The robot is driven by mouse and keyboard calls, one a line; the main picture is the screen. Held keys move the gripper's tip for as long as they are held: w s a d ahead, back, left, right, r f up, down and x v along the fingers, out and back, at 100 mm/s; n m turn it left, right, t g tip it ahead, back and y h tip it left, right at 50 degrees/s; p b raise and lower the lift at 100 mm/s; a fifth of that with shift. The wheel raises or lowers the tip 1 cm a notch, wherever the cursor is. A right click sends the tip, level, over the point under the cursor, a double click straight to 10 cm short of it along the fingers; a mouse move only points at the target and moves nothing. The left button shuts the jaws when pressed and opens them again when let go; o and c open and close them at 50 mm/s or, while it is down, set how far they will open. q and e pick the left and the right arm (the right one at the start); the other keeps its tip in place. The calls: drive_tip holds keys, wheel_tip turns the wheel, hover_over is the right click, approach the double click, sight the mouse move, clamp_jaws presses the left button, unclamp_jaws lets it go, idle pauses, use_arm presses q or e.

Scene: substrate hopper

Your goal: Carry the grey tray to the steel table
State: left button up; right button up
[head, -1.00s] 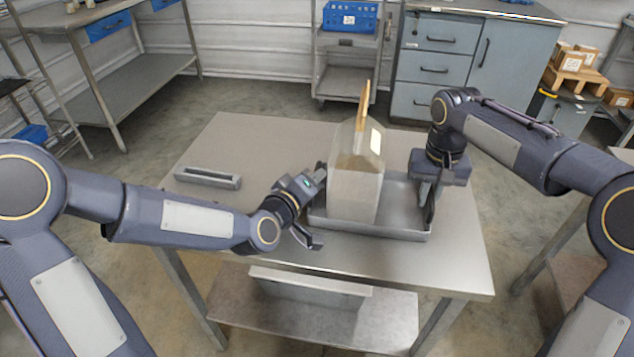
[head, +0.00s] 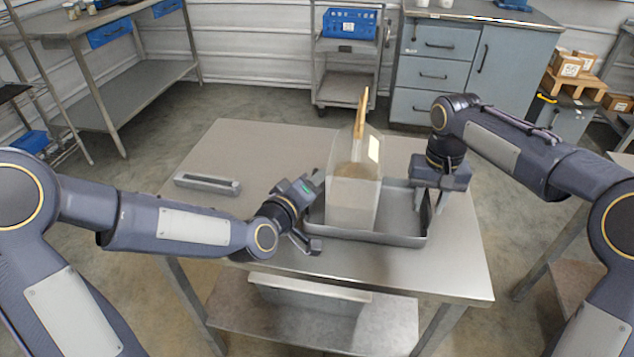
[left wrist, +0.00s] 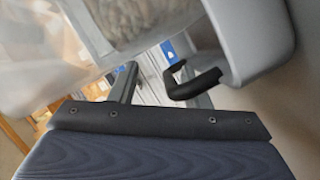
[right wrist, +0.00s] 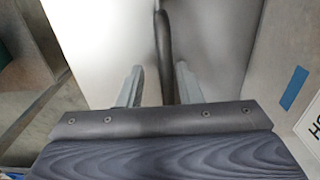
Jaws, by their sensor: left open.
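The grey tray (head: 405,239) rests on a metal table (head: 270,150), with a tall pale bag (head: 352,200) standing in it. My left gripper (head: 315,212) is open at the tray's left end. In the left wrist view, a black handle (left wrist: 195,88) on the tray's grey wall (left wrist: 255,40) is close to its fingers; whether it lies between them I cannot tell. My right gripper (head: 428,207) points down at the tray's right end. In the right wrist view its fingers (right wrist: 158,88) are apart, with a dark bar (right wrist: 166,50) between them and gaps beside it.
A small grey slotted block (head: 207,184) lies on the table's left part. A shelf (head: 320,315) is below. Behind stand a trolley with a blue crate (head: 349,23), a grey-blue cabinet (head: 470,70) and, at left, a workbench (head: 60,25). Another tabletop shows at the right edge.

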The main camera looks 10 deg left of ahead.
use_arm(q)
drive_tip(key=shift+o, duration=0.3)
drive_tip(key=v, duration=0.9)
drive_tip(key=shift+s+a+f, duration=0.1)
drive_tip(key=shift+s+a, duration=0.1)
drive_tip(key=shift+s, duration=0.15)
drive_tip(key=shift+v, duration=0.85)
drive_tip(key=shift+d, duration=0.1)
drive_tip(key=shift+r, duration=0.2)
use_arm(e)
drive_tip(key=o, duration=0.8)
wheel_tip(320, 180, up, 12)
